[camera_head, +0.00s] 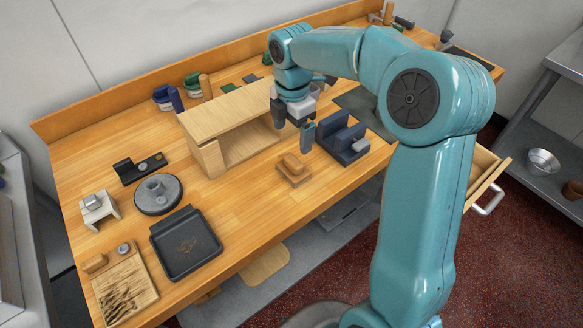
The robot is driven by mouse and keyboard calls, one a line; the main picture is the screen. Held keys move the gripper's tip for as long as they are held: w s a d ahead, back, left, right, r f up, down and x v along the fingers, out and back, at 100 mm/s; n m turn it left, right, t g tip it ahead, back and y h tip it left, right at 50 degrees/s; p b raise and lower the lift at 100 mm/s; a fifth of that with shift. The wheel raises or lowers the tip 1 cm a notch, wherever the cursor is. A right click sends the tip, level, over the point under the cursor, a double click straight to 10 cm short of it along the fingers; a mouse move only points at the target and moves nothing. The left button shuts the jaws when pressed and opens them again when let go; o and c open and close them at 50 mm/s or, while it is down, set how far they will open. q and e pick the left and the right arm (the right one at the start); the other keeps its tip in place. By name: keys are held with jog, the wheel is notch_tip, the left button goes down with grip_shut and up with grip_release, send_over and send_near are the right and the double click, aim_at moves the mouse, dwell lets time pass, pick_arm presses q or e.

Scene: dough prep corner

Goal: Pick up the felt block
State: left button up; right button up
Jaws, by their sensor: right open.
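No block here is plainly felt. A small tan rounded block (292,163) sits on a low wooden base (294,178) near the middle front of the bench, and may be the felt block. Another small tan block (95,263) lies at the top of a black-streaked wooden board (124,290) at the front left; I cannot tell its material. My right gripper (292,127) is open and empty, fingers pointing down. It is above and behind the middle block, between the wooden shelf box and the dark blue holder. My left gripper is not in view.
The wooden shelf box (222,118) stands left of my right gripper; the dark blue holder (343,138) stands right. A black tray (186,244), a round grey stand (158,194) and a small white stand (98,207) are at left. An open drawer (484,176) juts out right. Bare wood surrounds the middle block.

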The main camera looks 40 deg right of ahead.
send_over(293, 160)
notch_tip(293, 160, down, 5)
jog(key=shift+w+f, duration=0.1)
jog(key=shift+w, duration=0.05)
jog(key=shift+f, duration=0.4)
notch_tip(293, 160, down, 5)
jog(key=shift+d+r+p, duration=0.1)
jog(key=shift+p, duration=0.3)
jog(key=shift+s+r, duration=0.1)
jog(key=shift+s, duration=0.1)
jog(key=shift+c, duration=0.5)
jog(key=c, duration=1)
